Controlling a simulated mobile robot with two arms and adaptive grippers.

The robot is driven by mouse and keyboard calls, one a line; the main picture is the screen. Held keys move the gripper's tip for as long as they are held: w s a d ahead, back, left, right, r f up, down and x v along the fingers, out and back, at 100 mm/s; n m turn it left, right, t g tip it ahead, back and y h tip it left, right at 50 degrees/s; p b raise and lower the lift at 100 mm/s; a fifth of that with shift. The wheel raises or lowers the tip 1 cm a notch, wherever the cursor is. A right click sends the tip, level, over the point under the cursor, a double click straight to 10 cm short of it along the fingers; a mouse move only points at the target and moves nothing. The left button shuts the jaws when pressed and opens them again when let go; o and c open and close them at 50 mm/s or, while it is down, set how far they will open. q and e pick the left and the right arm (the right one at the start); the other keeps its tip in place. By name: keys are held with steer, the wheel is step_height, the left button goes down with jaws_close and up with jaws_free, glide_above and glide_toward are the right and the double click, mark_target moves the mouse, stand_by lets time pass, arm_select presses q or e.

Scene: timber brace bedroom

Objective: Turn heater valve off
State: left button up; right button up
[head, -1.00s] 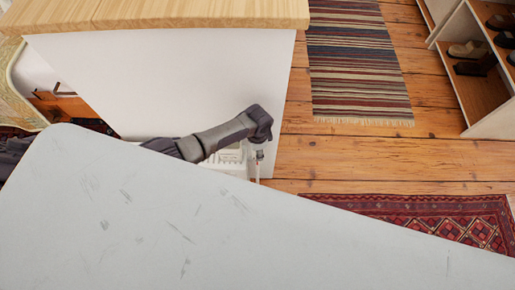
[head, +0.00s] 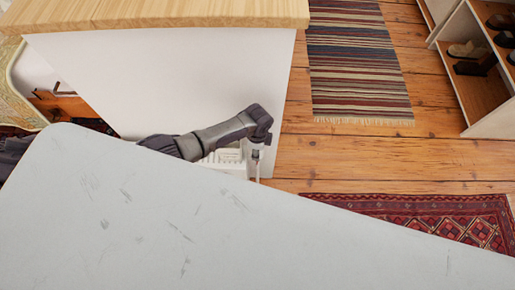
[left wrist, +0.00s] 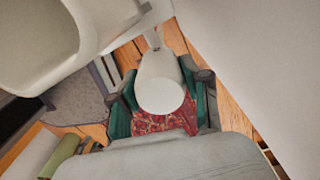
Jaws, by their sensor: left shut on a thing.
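The heater (head: 226,157) is a white ribbed radiator low against the white panel in the head view, partly hidden by my left arm and the pale surface in front. The heater valve is a white rounded knob, seen large in the left wrist view (left wrist: 160,95). My left gripper (left wrist: 162,108) has its green-padded fingers on both sides of the knob and is shut on it. In the head view my left arm reaches down beside the heater, and its fingers are too small there to make out. My right gripper is not in view.
A pale scratched surface (head: 150,220) fills the foreground. A wood-topped white cabinet (head: 170,75) stands behind the heater. A striped rug (head: 358,65) and a red patterned rug (head: 440,215) lie on the wooden floor. A shoe shelf (head: 470,90) stands at the right.

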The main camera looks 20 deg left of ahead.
arm_select(q)
steer(key=o, duration=0.9)
step_height(320, 180, up, 11)
steer(key=shift+f, duration=0.1)
steer(key=shift+r, duration=0.6)
steer(key=shift+s, duration=0.1)
